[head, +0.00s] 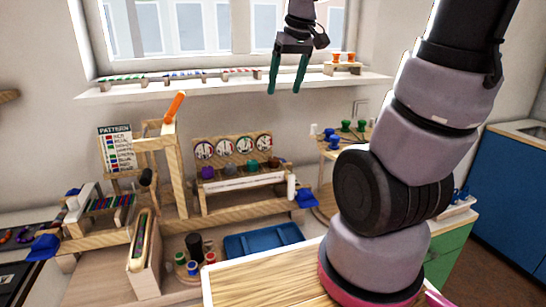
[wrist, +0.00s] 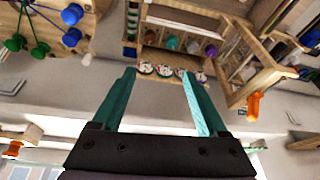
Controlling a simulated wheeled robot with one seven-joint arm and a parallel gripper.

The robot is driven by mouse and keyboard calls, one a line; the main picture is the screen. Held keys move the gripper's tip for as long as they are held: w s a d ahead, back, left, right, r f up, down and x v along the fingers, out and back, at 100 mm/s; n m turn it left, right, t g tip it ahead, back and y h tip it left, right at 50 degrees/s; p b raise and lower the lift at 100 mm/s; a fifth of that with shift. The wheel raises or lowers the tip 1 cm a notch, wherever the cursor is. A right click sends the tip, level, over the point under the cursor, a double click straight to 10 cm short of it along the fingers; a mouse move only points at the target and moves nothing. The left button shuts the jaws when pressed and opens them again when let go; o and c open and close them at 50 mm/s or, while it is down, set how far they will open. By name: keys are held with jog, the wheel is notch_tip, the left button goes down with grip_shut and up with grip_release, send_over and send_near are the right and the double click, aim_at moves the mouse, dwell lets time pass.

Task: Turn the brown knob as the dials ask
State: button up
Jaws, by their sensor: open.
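The brown knob (head: 273,162) is the rightmost of a row of knobs on the wooden dial board (head: 203,196). The purple knob (head: 207,172), grey knob (head: 229,170) and teal knob (head: 252,165) are to its left. A round white dial (head: 264,143) stands above the brown knob; its marks are too small to read. In the wrist view the row appears upside down, with the brown knob (wrist: 151,33) at the left end. My gripper (head: 283,91) is open and empty, high in front of the window sill, apart from the board. Its green fingers (wrist: 158,76) point toward the board.
A pattern card (head: 118,150) and a wooden frame with an orange lever (head: 174,107) stand left of the board. A blue tray (head: 262,241) lies below it. Green and blue knobs (head: 346,126) stand on a shelf to the right. The wall between sill and board is bare.

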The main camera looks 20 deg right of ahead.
jog(key=w+f+n+g, duration=0.2)
jog(key=w+f+n, duration=0.2)
jog(key=w+f, duration=0.2)
jog(key=n+g+h, duration=0.1)
jog(key=n+g, duration=0.1)
jog(key=n, duration=0.1)
send_over(273, 159)
notch_tip(273, 159, down, 8)
notch_tip(273, 159, down, 11)
jog(key=shift+w+d+r, duration=0.1)
jog(key=shift+w, duration=0.05)
grip_shut()
